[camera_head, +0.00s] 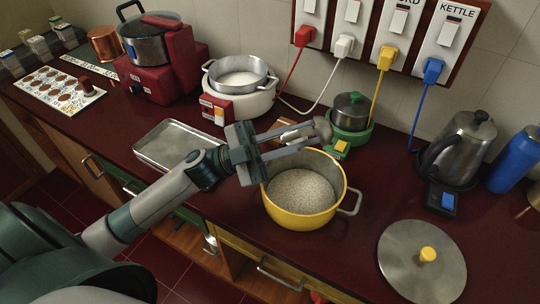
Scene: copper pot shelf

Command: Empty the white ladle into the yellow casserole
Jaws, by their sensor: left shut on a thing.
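The yellow casserole (288,220) stands on the dark red counter near its front edge, uncovered, with pale grainy contents inside. My left gripper (314,133) reaches in from the left above the casserole's far rim. It is shut on the white ladle, whose rounded greyish-white bowl (323,129) shows at the fingertips. The ladle's handle is mostly hidden by the fingers, and I cannot see what the bowl holds. My right gripper is not in view.
A grey lid with a yellow knob (428,256) lies at the front right. A kettle (465,145) and blue bottle (514,160) stand right. A green cooker (350,134) and white cooker (240,106) stand behind. A metal tray (165,150) lies left. Cords hang from the wall switches.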

